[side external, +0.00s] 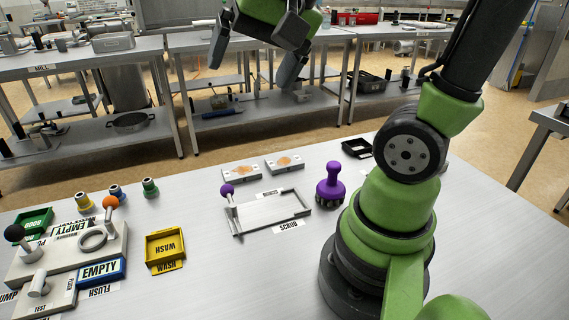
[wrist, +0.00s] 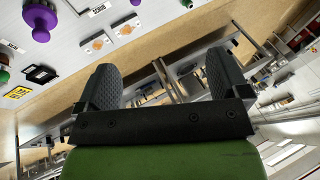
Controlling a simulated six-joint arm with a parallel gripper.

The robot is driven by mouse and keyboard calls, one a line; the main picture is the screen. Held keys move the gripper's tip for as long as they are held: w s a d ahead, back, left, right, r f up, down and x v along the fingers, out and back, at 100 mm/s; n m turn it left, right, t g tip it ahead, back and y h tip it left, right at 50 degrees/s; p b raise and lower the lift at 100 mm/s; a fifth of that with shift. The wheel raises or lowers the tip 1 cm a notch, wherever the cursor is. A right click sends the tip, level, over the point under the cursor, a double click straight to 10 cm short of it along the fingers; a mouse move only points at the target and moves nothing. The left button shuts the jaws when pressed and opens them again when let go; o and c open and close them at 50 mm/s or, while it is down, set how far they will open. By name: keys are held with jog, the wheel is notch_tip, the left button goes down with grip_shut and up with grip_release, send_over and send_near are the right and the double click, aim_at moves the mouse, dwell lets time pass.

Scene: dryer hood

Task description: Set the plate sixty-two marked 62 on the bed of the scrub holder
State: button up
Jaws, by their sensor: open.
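Two small grey plates with orange-brown patches, a left plate (side external: 241,172) and a right plate (side external: 285,163), lie on the steel table behind the scrub holder. Their numbers are too small to read, so I cannot tell which is 62. Both plates also show at the top of the wrist view, one (wrist: 97,42) beside the other (wrist: 127,28). The scrub holder (side external: 270,212) is a grey framed bed with a purple-knobbed lever at its left; its bed is empty. My gripper (side external: 253,62) is open and empty, high above and beyond the plates; its fingers also show in the wrist view (wrist: 164,75).
A purple brush (side external: 330,186) stands right of the holder. A black tray (side external: 357,147) lies behind it. A yellow WASH tray (side external: 165,246), a blue EMPTY tray (side external: 101,271) and a lever fixture (side external: 65,250) stand at left. The table's front middle is clear.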

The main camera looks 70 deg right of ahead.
jog(key=w+d+f+m+g+h, duration=0.1)
jog(key=w+d+f+m+g, duration=0.1)
jog(key=w+d+f+m, duration=0.45)
jog(key=m+g, duration=0.4)
jog(key=m, duration=0.7)
send_over(284, 161)
jog(key=shift+y, duration=0.3)
notch_tip(284, 161, down, 18)
jog(key=shift+f, duration=3.4)
jog(key=shift+d, duration=0.1)
jog(key=c, duration=1.2)
jog(key=shift+o, duration=0.2)
notch_tip(284, 161, up, 10)
jog(key=a, duration=0.1)
jog(key=s+a, duration=0.3)
jog(key=a, duration=0.4)
jog(key=s+a, duration=0.2)
jog(key=a, duration=0.6)
jog(key=f, duration=0.4)
jog(key=shift+s+f, duration=0.1)
jog(key=shift+s, duration=0.1)
jog(key=shift+f, duration=2.4)
